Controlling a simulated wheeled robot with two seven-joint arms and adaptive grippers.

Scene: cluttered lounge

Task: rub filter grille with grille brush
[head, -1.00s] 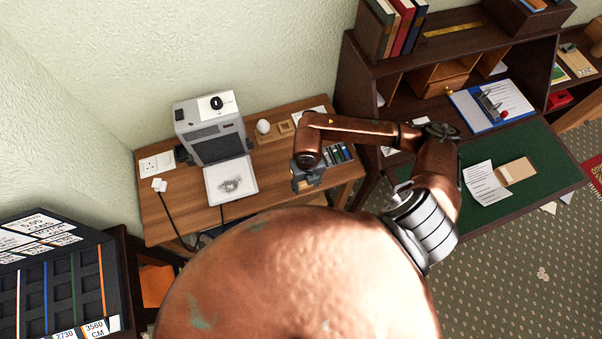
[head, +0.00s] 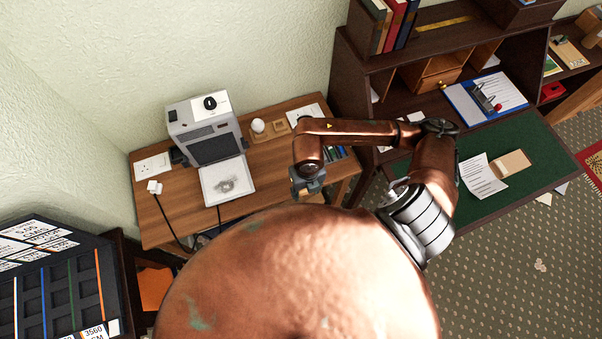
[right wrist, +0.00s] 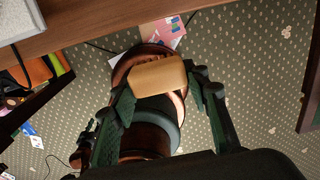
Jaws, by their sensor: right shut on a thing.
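The filter grille (head: 215,147) is a dark panel on the front of a pale grey box-shaped machine (head: 190,118) on the wooden side table. My right gripper (head: 308,184) is near the table's right front part, apart from the grille and to its right. In the right wrist view, my right gripper (right wrist: 162,82) is shut on a light wooden block, which looks like the grille brush (right wrist: 157,76). Any bristles are hard to make out. In the head view the brush is mostly hidden by the gripper. My left gripper is not in view.
A white tray (head: 228,183) with grey fluff lies before the machine. A desk with a green top (head: 530,160) stands right. A dark rack (head: 60,275) is at lower left.

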